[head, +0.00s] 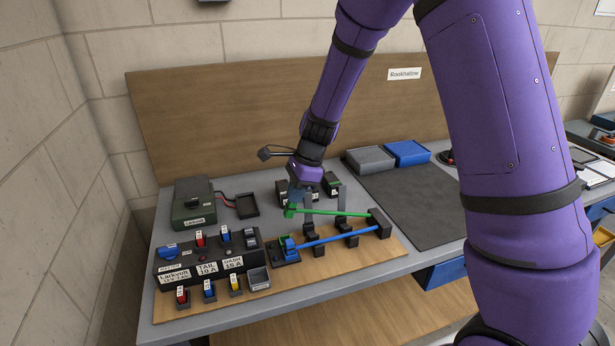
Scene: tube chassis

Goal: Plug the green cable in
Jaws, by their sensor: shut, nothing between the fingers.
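The green cable (335,212) runs almost straight across the wooden board. Its right end meets a dark block (380,222), and its left end carries a green plug (290,212). My gripper (294,203) points down right at the green plug, with its fingertips shut and nothing seen held between them. I cannot tell whether the fingers touch the plug. A blue cable (335,238) runs in front of the green one, its blue plug (291,246) at a dark socket block (285,256). Whether the green plug is seated is too small to tell.
A labelled black switch panel (208,259) and a small grey bin (258,279) are left of the cables. Dark upright clips (312,240) stand along the cables. A green box (194,205) sits behind. A dark mat (415,205) to the right is clear.

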